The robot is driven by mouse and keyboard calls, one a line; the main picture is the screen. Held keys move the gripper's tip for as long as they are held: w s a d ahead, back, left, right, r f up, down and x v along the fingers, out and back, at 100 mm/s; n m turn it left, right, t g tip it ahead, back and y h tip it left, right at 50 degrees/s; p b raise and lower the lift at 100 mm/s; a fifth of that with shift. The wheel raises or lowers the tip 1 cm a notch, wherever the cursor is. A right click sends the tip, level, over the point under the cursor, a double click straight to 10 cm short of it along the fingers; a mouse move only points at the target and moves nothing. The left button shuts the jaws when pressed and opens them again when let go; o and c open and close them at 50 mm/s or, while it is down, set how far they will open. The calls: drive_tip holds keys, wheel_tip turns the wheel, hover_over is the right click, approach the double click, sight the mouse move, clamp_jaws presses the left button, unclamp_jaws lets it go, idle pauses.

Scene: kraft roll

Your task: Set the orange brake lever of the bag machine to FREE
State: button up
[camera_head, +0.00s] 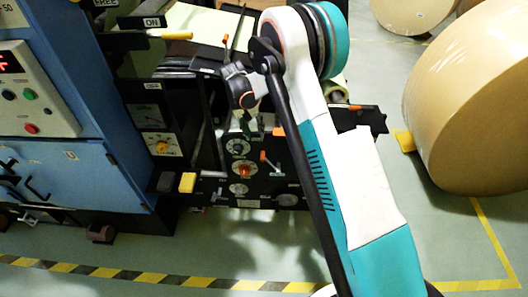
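A lever with a yellow-orange grip (176,36) sticks out to the right from the blue bag machine (85,120), just below a black ON plate (152,21). A FREE plate (106,3) is partly cut off at the top edge, up and left of it. The lever lies about level, nearest to the ON plate. I take it for the brake lever, though its colour looks more yellow than orange. My gripper (247,122) hangs beyond my arm's wrist over the dark roll stand, right of and below the lever and apart from it. Its fingers are small and unclear against the dark panel.
Smaller orange levers (268,158) and dials (240,168) sit on the black panel. An OFF plate (152,86) is above a yellow-knobbed dial. A large kraft roll (470,105) stands at the right. Yellow-black floor tape (150,277) crosses the open green floor in front.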

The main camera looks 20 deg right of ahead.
sight(262, 153)
drive_tip(key=b+x, duration=0.4)
drive_tip(key=x, duration=1)
drive_tip(key=shift+f, duration=0.2)
clamp_jaws()
